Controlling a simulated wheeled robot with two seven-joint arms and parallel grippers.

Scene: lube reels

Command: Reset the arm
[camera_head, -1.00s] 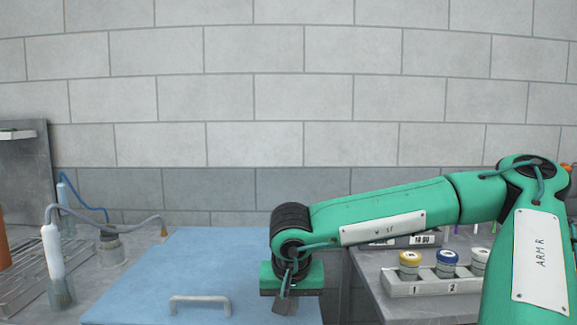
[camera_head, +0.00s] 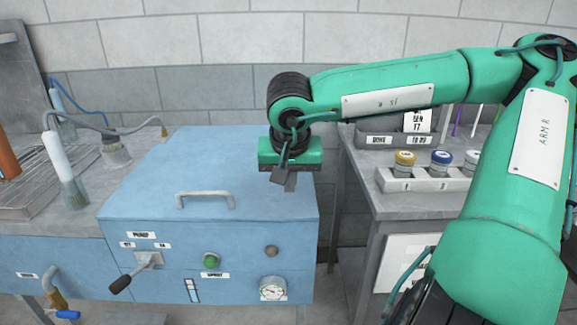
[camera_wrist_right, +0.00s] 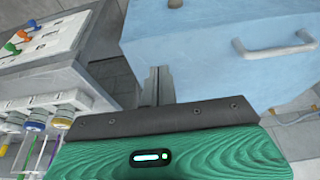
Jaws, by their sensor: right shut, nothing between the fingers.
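My right arm is green and reaches in from the right in the head view. Its gripper (camera_head: 290,182) points down at the right edge of the blue pump box (camera_head: 215,240). Its fingers are shut with nothing between them. In the right wrist view the closed fingers (camera_wrist_right: 158,84) show as a narrow grey piece beside the blue box wall (camera_wrist_right: 225,45). I cannot tell the exact gap to the box. My left gripper is in neither view.
The blue box has a top handle (camera_head: 205,197), a lever (camera_head: 135,272), a green button (camera_head: 211,260) and a gauge (camera_head: 272,288). A rack with capped jars (camera_head: 425,182) stands on the right bench. Flasks with tubing (camera_head: 115,152) and a wire rack (camera_head: 40,180) stand at left.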

